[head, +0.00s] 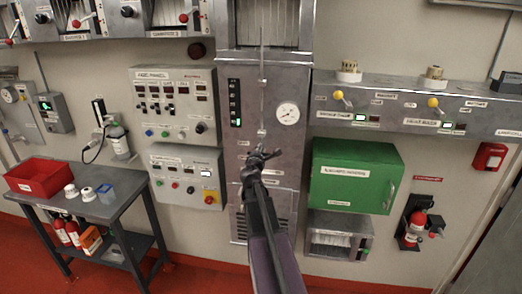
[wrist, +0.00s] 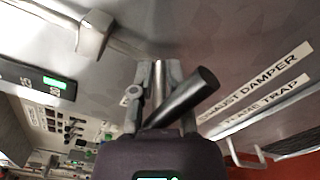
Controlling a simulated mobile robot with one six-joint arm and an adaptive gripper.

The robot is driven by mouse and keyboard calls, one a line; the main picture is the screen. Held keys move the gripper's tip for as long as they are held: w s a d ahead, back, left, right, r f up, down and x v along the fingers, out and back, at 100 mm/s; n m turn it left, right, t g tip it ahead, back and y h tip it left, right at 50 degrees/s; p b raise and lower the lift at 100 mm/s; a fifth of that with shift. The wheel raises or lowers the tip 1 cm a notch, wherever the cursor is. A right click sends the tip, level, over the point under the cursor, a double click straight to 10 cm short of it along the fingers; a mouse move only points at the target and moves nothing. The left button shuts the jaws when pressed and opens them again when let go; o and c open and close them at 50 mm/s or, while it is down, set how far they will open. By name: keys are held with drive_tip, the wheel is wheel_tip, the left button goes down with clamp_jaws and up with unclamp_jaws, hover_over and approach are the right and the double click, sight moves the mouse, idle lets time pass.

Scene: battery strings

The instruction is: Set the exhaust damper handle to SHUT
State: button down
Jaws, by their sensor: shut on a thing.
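My gripper (head: 258,154) is at the front of the tall grey metal cabinet (head: 283,165), below its round gauge. In the wrist view my gripper (wrist: 160,72) is shut on the damper handle, with a finger on each side of a bright metal rod. The handle's dark round grip (wrist: 185,100) sticks out tilted toward the upper right, in front of the right finger. The label EXHAUST DAMPER (wrist: 258,82) is beside it on the right, with FLAME TRAP under it. My gripper hides the handle's pivot and any SHUT mark.
A round gauge (head: 288,113) and a thin vertical rod (head: 262,90) are on the cabinet above my gripper. Control panels (head: 175,105) are on the left wall, and a green box (head: 352,176) is on the right. A grey table (head: 100,205) stands at left.

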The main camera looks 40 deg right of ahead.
drive_tip(key=shift+w+d+r, duration=0.1)
drive_tip(key=shift+w+r, duration=0.1)
drive_tip(key=shift+w, duration=0.05)
drive_tip(key=c, duration=0.7)
unclamp_jaws()
drive_tip(key=shift+r, duration=0.1)
drive_tip(key=shift+s, duration=0.15)
